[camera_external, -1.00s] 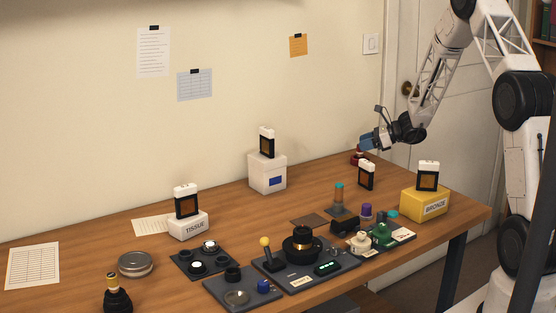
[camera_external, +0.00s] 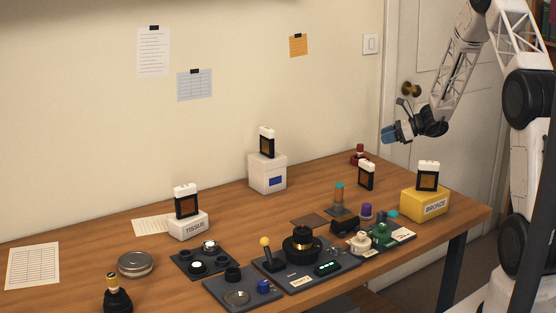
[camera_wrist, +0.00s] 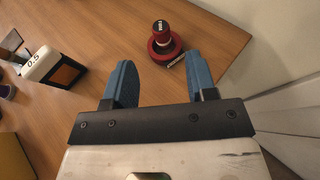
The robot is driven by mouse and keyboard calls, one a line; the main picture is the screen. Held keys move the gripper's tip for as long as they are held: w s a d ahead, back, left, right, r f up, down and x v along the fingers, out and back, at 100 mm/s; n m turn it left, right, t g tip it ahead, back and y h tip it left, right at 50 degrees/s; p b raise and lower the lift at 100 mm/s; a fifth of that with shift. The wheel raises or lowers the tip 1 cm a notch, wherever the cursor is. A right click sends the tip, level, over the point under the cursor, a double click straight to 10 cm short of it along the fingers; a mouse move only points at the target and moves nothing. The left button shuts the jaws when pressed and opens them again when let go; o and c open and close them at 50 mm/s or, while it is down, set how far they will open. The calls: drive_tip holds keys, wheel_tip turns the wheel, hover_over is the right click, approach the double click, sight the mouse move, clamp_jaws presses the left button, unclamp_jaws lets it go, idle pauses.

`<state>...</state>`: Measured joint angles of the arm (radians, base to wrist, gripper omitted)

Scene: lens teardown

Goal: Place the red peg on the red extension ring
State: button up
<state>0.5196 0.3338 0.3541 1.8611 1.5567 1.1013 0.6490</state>
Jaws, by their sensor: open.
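The red peg (camera_wrist: 161,33), with a dark lettered top, stands upright at the red extension ring (camera_wrist: 178,56) near the table's far edge. It looks seated on the ring, but the exact contact is too small to tell. In the external view, the peg (camera_external: 360,148) shows above the ring (camera_external: 356,160) at the back right of the table. My gripper (camera_external: 385,134) is to the right of them, raised and apart. In the wrist view, my gripper (camera_wrist: 162,65) has its blue fingers spread with nothing between them.
A black-and-white card holder (camera_external: 367,175) stands in front of the ring. A yellow box marked BRONZE (camera_external: 425,204) is at the right edge. Several trays of lens parts, including the central dark one (camera_external: 291,277), fill the front. The table around the ring's far side is clear.

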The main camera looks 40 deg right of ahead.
idle(0.3)
drive_tip(key=s+a+r+n+g+h, duration=0.2)
drive_tip(key=s+a+r+n+g, duration=0.5)
drive_tip(key=s+a+r+n, duration=0.9)
drive_tip(key=s+a+r+n+h, duration=0.2)
drive_tip(key=s+a+n, duration=0.1)
drive_tip(key=s, duration=0.7)
drive_tip(key=s+a+r+n+h, duration=0.2)
drive_tip(key=s+a+n+h, duration=0.1)
drive_tip(key=s, duration=0.8)
drive_tip(key=s+a+r+n+h, duration=0.2)
drive_tip(key=s+a+n, duration=0.1)
drive_tip(key=s, duration=0.7)
drive_tip(key=shift+s+a+r+n+h, duration=0.2)
drive_tip(key=shift+n+h, duration=0.2)
drive_tip(key=shift+n, duration=0.5)
